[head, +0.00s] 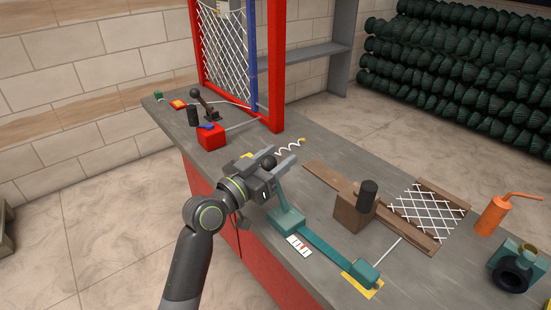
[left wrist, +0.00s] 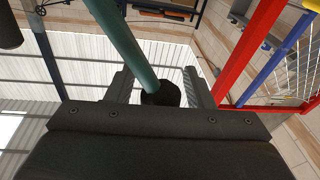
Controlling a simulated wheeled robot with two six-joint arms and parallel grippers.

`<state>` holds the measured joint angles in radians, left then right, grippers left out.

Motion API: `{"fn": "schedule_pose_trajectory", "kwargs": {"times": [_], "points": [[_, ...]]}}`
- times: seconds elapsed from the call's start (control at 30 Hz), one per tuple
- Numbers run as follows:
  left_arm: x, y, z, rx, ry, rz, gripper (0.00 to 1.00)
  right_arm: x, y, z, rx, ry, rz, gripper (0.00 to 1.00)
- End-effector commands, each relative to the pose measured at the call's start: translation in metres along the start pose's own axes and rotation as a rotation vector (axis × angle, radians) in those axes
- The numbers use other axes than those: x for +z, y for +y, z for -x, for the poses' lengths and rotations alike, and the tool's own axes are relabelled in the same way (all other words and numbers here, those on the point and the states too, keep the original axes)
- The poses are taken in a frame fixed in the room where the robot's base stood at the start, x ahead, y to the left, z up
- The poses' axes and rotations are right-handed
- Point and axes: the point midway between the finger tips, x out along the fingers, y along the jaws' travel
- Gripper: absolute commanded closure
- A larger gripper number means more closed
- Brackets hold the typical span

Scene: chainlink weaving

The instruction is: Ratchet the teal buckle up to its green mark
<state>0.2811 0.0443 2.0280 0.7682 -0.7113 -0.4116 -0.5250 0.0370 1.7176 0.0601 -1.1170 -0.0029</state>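The teal buckle (head: 287,220) sits on the workbench with a teal strap (head: 325,247) running to a teal end block (head: 366,273). Its teal lever (left wrist: 122,45) stands raised and ends in a black knob (left wrist: 160,95), which also shows in the head view (head: 268,163). My left gripper (head: 278,157) is at the lever's top. In the left wrist view its fingers (left wrist: 158,88) stand apart on either side of the knob, with a visible gap on the left. A white card (head: 299,245) with red marks lies beside the strap; I cannot make out a green mark. My right gripper is not in view.
A brown wooden block (head: 353,212) with a black knob and a white mesh panel (head: 428,212) lie to the right. An orange can (head: 493,217) stands beyond. A red block (head: 211,137) and a red-and-blue frame (head: 276,70) stand at the back left.

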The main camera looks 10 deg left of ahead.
Motion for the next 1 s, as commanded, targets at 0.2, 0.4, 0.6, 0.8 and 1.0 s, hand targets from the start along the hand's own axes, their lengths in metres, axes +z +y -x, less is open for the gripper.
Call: {"fn": "schedule_pose_trajectory", "kwargs": {"times": [0.2, 0.4, 0.6, 0.8, 1.0], "points": [[0.0, 0.0, 0.0, 0.0, 0.001, 0.0, 0.47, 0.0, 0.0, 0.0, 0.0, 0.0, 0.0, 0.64], [0.0, -0.001, 0.006, -0.002, 0.0, 0.0, 0.47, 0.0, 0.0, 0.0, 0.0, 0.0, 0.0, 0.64], [0.002, -0.001, 0.042, -0.003, -0.003, -0.004, 0.47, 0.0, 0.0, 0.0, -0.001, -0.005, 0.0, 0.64], [0.002, -0.001, 0.091, -0.002, -0.005, -0.004, 0.47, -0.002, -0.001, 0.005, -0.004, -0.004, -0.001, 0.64], [0.002, -0.001, 0.132, -0.001, -0.006, -0.004, 0.47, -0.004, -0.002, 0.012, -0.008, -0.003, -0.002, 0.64]]}}
